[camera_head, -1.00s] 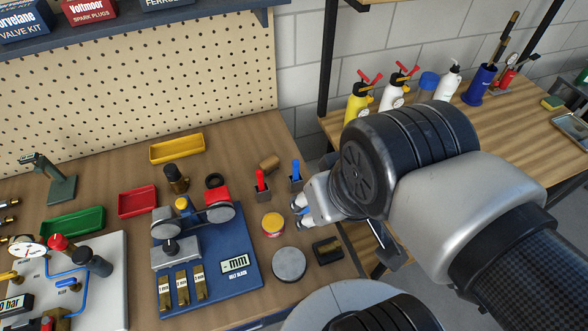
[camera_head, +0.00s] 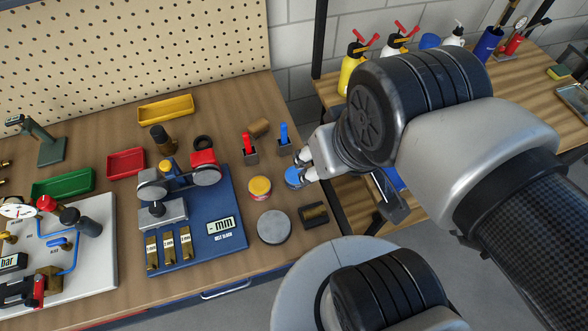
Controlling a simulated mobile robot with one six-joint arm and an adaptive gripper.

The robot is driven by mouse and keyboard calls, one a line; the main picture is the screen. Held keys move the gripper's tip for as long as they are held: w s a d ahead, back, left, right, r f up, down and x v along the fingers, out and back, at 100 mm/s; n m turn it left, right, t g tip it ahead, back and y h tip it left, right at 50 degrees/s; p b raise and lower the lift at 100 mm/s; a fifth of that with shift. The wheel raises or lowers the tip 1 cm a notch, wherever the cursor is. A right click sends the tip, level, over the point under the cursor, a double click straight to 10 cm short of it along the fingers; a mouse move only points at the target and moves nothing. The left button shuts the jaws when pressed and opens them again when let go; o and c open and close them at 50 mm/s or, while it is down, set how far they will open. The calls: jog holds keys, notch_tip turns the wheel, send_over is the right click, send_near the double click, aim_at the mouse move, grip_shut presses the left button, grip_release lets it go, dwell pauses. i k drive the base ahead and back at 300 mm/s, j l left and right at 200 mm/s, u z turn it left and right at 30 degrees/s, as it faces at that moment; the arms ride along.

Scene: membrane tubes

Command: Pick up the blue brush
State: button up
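A blue-handled tool (camera_head: 284,133), which looks like the blue brush, stands upright in a small dark holder near the workbench's right edge. Only its handle shows clearly; the lower part is inside the holder. A matching red-handled tool (camera_head: 248,142) stands in a holder just left of it. My gripper (camera_head: 304,167) is just in front of and slightly right of the blue handle, apart from it. Its two pale fingertips appear spread with nothing between them. My arm's wrist hides the space to the right.
A blue round tin (camera_head: 294,177) lies just beside the fingertips. A yellow-topped tin (camera_head: 260,187), a grey disc (camera_head: 273,226) and a dark block (camera_head: 313,214) lie in front. A gap separates the workbench from the right-hand bench (camera_head: 510,110).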

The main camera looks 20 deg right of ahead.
aim_at(284, 127)
jog(key=z, duration=0.5)
jog(key=k+j+z, duration=0.15)
jog(key=j+z, duration=0.15)
jog(key=z, duration=0.2)
jog(key=k+j+z, duration=0.2)
jog(key=z, duration=0.3)
jog(key=k+j+z, duration=0.1)
jog(key=k+z, duration=0.15)
jog(key=z, duration=0.25)
jog(key=k+j, duration=0.1)
jog(key=j, duration=0.2)
jog(key=k+j, duration=0.1)
jog(key=j, duration=0.35)
jog(key=i, duration=0.05)
